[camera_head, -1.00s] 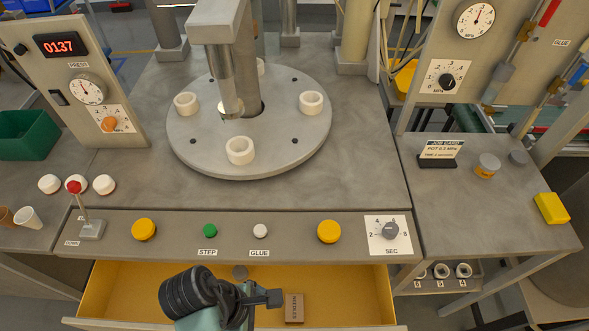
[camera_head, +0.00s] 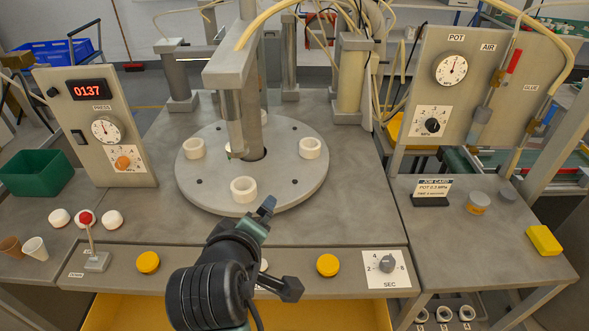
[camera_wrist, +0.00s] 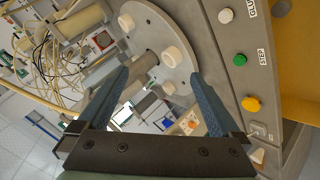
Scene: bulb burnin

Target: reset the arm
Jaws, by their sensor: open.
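My gripper (camera_head: 266,206) is raised above the front control panel (camera_head: 210,275), in front of the round grey turntable (camera_head: 290,190). In the wrist view its two blue fingers stand wide apart with nothing between them (camera_wrist: 163,75). The turntable carries white rings (camera_head: 244,189); one also shows in the wrist view (camera_wrist: 174,57). My arm hides part of the panel in the head view. The wrist view shows the green STEP button (camera_wrist: 240,60), the white GLUE button (camera_wrist: 281,8) and a yellow button (camera_wrist: 250,103).
A yellow drawer (camera_head: 130,312) stands open below the panel. A red-knobbed lever (camera_head: 86,219), white caps (camera_head: 113,218) and cups (camera_head: 35,248) are at left. The press head (camera_head: 233,135) overhangs the turntable. The right table holds a job card (camera_head: 431,195) and a yellow block (camera_head: 543,239).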

